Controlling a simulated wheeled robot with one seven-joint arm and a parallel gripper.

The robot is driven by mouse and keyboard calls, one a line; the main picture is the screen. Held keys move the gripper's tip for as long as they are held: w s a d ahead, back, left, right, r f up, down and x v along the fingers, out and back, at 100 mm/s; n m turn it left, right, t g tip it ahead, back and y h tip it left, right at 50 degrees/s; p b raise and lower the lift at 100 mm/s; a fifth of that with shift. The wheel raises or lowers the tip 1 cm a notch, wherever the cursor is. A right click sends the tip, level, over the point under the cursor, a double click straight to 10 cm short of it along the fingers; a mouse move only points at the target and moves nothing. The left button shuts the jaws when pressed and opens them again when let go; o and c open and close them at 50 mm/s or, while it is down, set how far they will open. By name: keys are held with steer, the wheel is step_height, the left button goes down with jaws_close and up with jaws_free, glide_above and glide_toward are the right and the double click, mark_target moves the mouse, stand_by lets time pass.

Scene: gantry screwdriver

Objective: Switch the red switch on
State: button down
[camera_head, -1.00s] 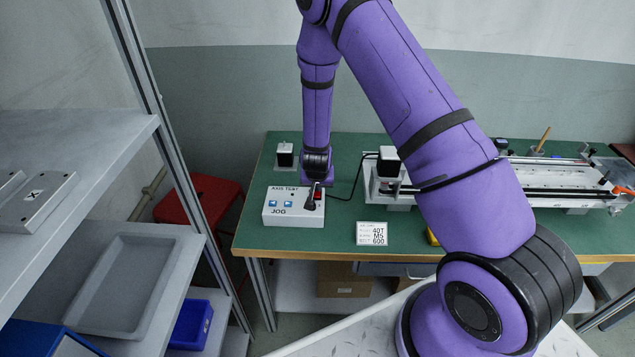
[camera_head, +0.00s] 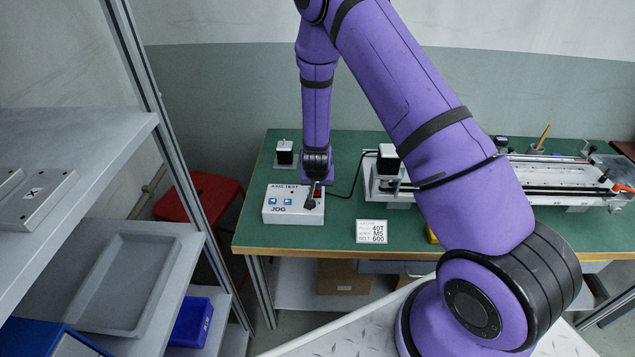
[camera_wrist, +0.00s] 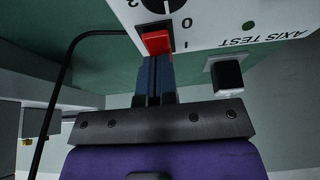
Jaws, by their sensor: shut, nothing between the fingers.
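The white control box (camera_head: 279,217) marked AXIS TEST and JOG sits on the green table (camera_head: 335,238). Its red switch (camera_head: 317,192) is partly hidden by my gripper (camera_head: 311,203), which is over the box's right part. In the wrist view the red rocker switch (camera_wrist: 157,42) stands beside the marks 0 and I, seen upside down. My gripper (camera_wrist: 154,62) is shut and empty. Its dark blue fingertips are at the switch's lower edge in that view and look touching or very close. I cannot tell which way the rocker is set.
A black knob (camera_wrist: 163,5) is beside the switch. A black cable (camera_head: 356,178) runs from the box to the gantry (camera_head: 520,172) on the right. A white label card (camera_head: 371,232) and a small black-and-white motor block (camera_head: 285,152) are nearby.

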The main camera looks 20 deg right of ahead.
steer(key=shift+s+a+f, duration=0.25)
steer(key=shift+s+a, duration=0.1)
steer(key=shift+s, duration=0.35)
steer(key=shift+r, duration=0.1)
steer(key=v, duration=1)
steer(key=shift+w+r, duration=0.15)
steer(key=shift+r, duration=0.35)
steer(key=shift+w+r, duration=0.15)
steer(key=shift+r, duration=1.6)
